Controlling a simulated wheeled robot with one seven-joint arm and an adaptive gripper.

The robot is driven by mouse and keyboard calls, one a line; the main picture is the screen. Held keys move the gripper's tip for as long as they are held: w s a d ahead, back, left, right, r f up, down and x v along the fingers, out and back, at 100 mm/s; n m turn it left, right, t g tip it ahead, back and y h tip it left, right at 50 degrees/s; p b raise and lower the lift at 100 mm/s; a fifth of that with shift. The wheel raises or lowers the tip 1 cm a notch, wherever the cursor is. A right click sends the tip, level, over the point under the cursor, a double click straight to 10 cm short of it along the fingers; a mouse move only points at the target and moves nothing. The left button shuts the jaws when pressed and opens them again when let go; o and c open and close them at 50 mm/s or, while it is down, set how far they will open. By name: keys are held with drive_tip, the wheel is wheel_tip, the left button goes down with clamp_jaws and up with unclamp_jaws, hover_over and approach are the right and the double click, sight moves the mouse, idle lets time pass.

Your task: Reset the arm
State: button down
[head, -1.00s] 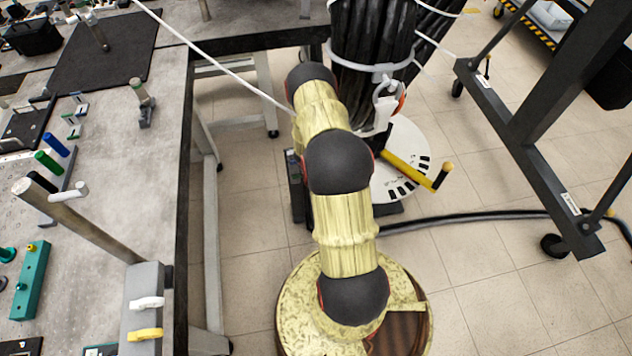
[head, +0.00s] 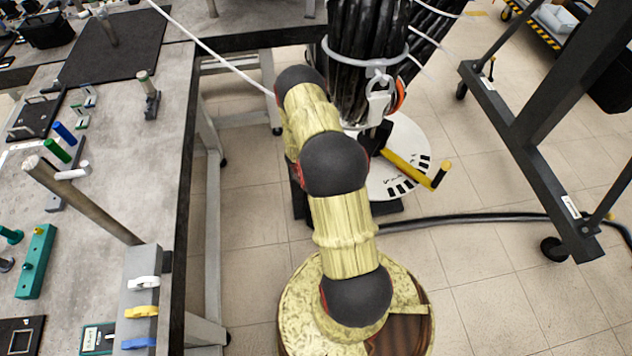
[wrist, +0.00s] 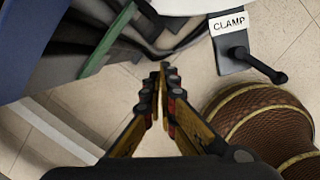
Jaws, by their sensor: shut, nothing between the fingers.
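My gripper (wrist: 163,72) shows in the wrist view with its two fingers together at the tips and nothing between them. It is pointed towards the floor area beside a dark block labelled CLAMP (wrist: 232,45), which has a dark lever. The fingertips are apart from this block. In the head view my arm reaches away from me, bent, in front of the black cable bundle (head: 365,50). My gripper is hidden there behind the arm and the bundle.
A grey workbench (head: 150,150) with posts, coloured handles and a black mat (head: 115,48) fills the left. A white disc (head: 405,135) with a yellow handle (head: 405,168) stands under the bundle. A black wheeled frame (head: 530,130) is right. Tiled floor between is open, crossed by a black cable (head: 470,217).

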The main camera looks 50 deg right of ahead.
drive_tip(key=p+v, duration=0.2)
drive_tip(key=v, duration=0.7)
drive_tip(key=shift+d+p, duration=0.3)
drive_tip(key=shift+d, duration=0.05)
drive_tip(key=shift+r, duration=0.15)
